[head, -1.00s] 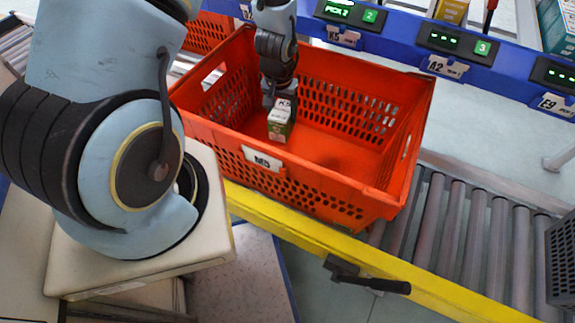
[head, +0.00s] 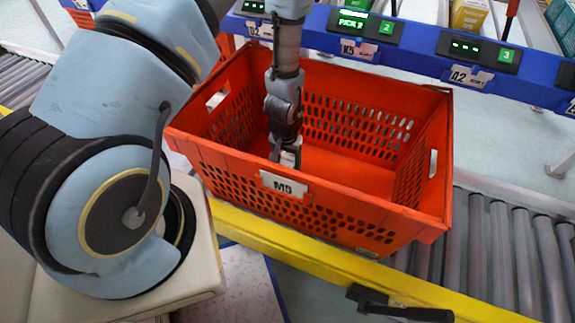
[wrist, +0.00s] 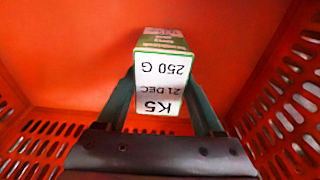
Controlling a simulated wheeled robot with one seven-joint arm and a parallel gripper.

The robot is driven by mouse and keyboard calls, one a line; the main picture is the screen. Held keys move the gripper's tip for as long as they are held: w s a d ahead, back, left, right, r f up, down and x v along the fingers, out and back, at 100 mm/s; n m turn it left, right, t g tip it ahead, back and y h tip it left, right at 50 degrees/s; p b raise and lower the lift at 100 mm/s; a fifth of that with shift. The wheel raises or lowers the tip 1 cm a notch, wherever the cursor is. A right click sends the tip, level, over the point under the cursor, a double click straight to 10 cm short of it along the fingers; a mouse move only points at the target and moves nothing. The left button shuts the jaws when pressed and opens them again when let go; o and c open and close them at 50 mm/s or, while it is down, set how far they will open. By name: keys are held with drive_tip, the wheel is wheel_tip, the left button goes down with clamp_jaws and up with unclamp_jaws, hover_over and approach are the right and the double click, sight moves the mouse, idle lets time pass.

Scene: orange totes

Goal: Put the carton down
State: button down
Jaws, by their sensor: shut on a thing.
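My gripper (head: 286,150) is down inside an orange tote (head: 330,205) labelled M5, near its left end. It is shut on a small carton (head: 289,158), of which only the top shows over the tote's near wall. In the wrist view the white and green carton (wrist: 163,75) sits between the two fingers (wrist: 165,100), with "250 G", "21 DEC" and "K5" on it. The orange tote floor lies behind it. I cannot tell whether the carton touches the floor.
The tote stands on a roller conveyor (head: 490,245) with a yellow rail (head: 300,245) along the near side. A blue shelf beam (head: 420,65) with displays runs behind it. The tote's right part is empty.

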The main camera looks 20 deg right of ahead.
drive_tip(key=shift+f, duration=0.7)
drive_tip(key=shift+f, duration=0.3)
drive_tip(key=shift+c, duration=0.2)
unclamp_jaws()
drive_tip(key=shift+r, duration=0.4)
drive_tip(key=r, duration=0.8)
drive_tip(key=s+a+r+p, duration=0.1)
drive_tip(key=r, duration=0.2)
drive_tip(key=shift+r, duration=0.4)
